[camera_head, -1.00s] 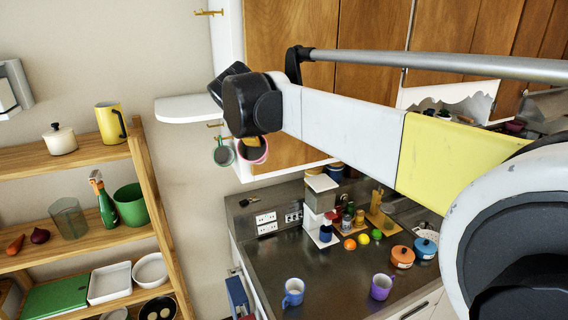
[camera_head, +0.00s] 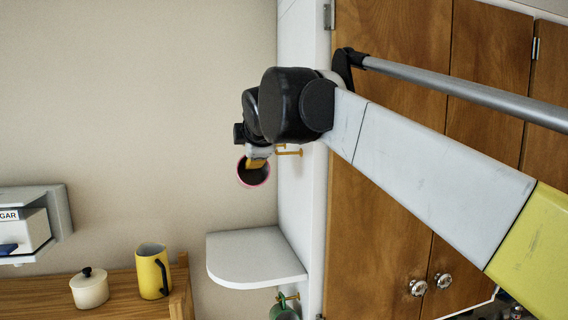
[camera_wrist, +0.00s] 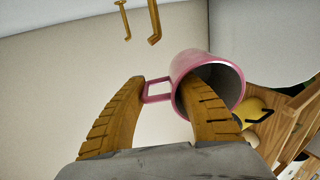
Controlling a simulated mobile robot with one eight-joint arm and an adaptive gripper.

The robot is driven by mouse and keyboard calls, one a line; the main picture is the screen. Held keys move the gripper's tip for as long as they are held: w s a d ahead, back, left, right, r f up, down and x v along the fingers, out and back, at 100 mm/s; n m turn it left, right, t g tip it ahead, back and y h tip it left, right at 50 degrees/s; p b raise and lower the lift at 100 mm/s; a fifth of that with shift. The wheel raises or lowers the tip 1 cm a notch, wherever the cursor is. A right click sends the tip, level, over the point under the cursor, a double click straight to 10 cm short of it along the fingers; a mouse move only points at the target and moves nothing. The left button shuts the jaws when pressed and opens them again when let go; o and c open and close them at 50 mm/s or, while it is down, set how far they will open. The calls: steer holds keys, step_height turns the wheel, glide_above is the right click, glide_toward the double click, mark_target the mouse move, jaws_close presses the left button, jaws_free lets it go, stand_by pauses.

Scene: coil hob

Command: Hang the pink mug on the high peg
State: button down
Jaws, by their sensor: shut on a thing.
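The pink mug (camera_head: 254,177) hangs from my gripper (camera_head: 257,161) in the head view, just left of the gold high peg (camera_head: 290,152) and apart from it. The peg sticks out from the white cabinet side. In the wrist view, the mug (camera_wrist: 187,62) is tilted with its dark mouth toward the camera. Its square handle (camera_wrist: 157,90) lies between the two yellow fingers of my gripper (camera_wrist: 163,88). The right finger overlaps the mug's mouth; whether it is inside is unclear. Two gold hooked bars (camera_wrist: 154,22) show ahead of the mug.
A white rounded shelf (camera_head: 255,260) juts out below the mug. A green mug (camera_head: 284,312) hangs on a lower gold peg (camera_head: 289,297). A yellow jug (camera_head: 152,272) and a cream pot (camera_head: 89,288) stand on the wooden shelf. Wall space left of the mug is free.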

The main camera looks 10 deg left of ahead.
steer(key=shift+s+d+r, duration=0.1)
steer(key=shift+d+r, duration=0.05)
steer(key=shift+d, duration=0.15)
steer(key=w+d+f+b, duration=0.1)
steer(key=w+d+b, duration=0.1)
steer(key=d, duration=0.4)
steer(key=shift+w+d+f, duration=0.15)
steer(key=shift+w+f, duration=0.2)
steer(key=shift+w, duration=0.15)
steer(key=shift+f, duration=0.1)
stand_by(0.7)
steer(key=shift+c, duration=2.1)
jaws_free()
steer(key=shift+s+d, duration=0.1)
